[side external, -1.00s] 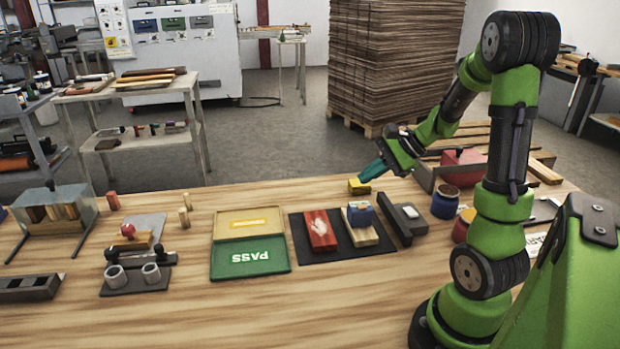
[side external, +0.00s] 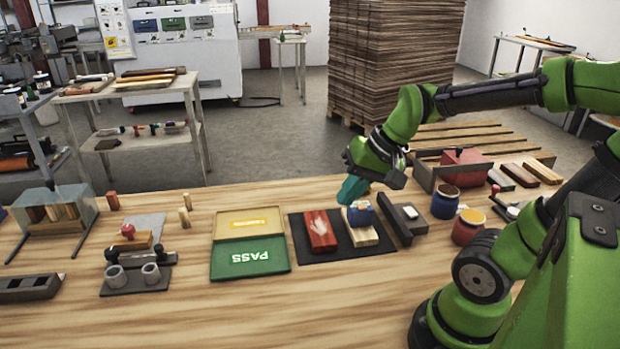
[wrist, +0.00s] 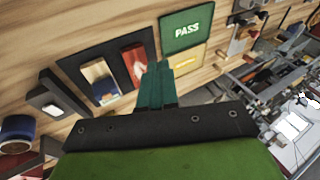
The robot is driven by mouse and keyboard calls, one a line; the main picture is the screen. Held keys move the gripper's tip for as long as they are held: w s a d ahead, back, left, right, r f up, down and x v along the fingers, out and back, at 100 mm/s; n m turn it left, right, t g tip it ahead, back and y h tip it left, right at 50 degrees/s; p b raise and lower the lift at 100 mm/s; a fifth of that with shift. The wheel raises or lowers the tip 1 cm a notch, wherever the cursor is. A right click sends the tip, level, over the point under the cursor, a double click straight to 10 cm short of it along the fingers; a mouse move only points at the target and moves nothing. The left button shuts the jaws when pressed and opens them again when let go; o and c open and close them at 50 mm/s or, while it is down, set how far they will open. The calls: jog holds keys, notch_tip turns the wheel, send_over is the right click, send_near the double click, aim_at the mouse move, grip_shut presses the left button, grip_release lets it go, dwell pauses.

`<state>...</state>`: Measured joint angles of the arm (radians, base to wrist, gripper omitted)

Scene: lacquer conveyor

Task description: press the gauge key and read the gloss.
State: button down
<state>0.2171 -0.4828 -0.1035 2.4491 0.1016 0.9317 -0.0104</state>
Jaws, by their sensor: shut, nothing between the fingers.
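A small blue box (side external: 361,214), which looks like the gauge, sits on a pale wooden block (side external: 364,237) on the black mat (side external: 330,254). I cannot make out its key or any reading. In the wrist view a partly visible blue and red shape, apparently the same box (wrist: 106,92), is at the lower end of the pale block. A red block (side external: 318,232) with a pale mark lies left of it on the mat. My gripper (side external: 346,201), with teal fingers, is shut and empty, pointing down just behind and left of the box. I cannot tell whether it touches anything.
A dark holder with a white piece (side external: 409,211) stands right of the mat. Blue (side external: 445,203) and red (side external: 467,227) pots stand beyond it. Yellow and green PASS trays (side external: 250,259) lie left of the mat.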

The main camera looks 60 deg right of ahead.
jog(key=s+a+r+n+t, duration=0.1)
jog(key=s+a+r+n, duration=0.1)
jog(key=a+r+n, duration=0.2)
jog(key=shift+a+n+t, duration=0.3)
jog(key=shift+a+t, duration=0.1)
jog(key=shift+a, duration=0.8)
